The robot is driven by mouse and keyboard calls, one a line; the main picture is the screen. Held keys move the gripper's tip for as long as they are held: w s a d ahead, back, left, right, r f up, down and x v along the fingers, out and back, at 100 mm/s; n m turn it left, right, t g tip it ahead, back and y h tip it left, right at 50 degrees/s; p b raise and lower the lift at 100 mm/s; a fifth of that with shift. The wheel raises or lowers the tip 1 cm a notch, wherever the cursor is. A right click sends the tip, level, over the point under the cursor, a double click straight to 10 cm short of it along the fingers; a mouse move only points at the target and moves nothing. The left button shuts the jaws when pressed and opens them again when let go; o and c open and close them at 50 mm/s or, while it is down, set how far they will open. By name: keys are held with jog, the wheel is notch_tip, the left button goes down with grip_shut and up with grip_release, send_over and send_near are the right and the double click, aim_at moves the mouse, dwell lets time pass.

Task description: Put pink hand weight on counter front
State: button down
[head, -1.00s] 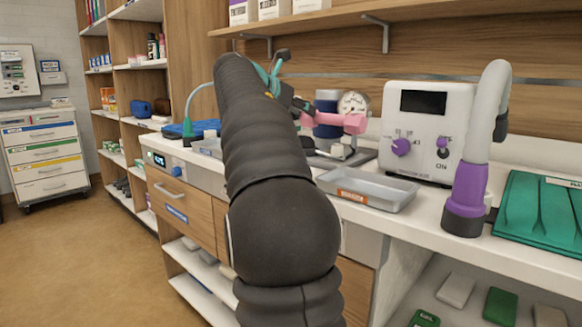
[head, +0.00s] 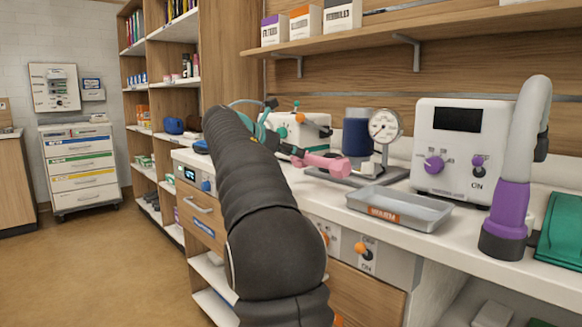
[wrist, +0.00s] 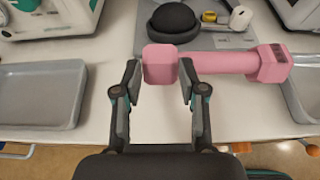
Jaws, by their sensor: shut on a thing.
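The pink hand weight (head: 325,165) is held by my gripper, near the front part of the white counter (head: 301,188). In the wrist view the weight (wrist: 225,63) lies crosswise, pointing right, with its left end between the two fingertips of my gripper (wrist: 159,82). My gripper is shut on that end. In the head view my arm hides most of the gripper. The weight seems to be above the counter surface; the exact gap cannot be told.
A grey metal tray (head: 400,207) stands to the right on the counter. A dial gauge stand (head: 384,128) and a white monitor box (head: 460,145) stand behind. In the wrist view a tray (wrist: 40,95) lies left. Bare counter shows at the front edge.

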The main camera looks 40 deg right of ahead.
aim_at(294, 166)
jog(key=shift+f+b, duration=0.6)
jog(key=shift+f, duration=1.2)
jog(key=shift+f, duration=0.1)
jog(key=c, duration=0.7)
grip_release()
jog(key=shift+f, duration=0.1)
jog(key=shift+o, duration=0.2)
jog(key=shift+a+r, duration=0.15)
jog(key=shift+r, duration=0.1)
jog(key=p+v, duration=0.1)
jog(key=v, duration=1)
jog(key=shift+a+r, duration=0.15)
jog(key=shift+a, duration=0.15)
jog(key=shift+s, duration=0.1)
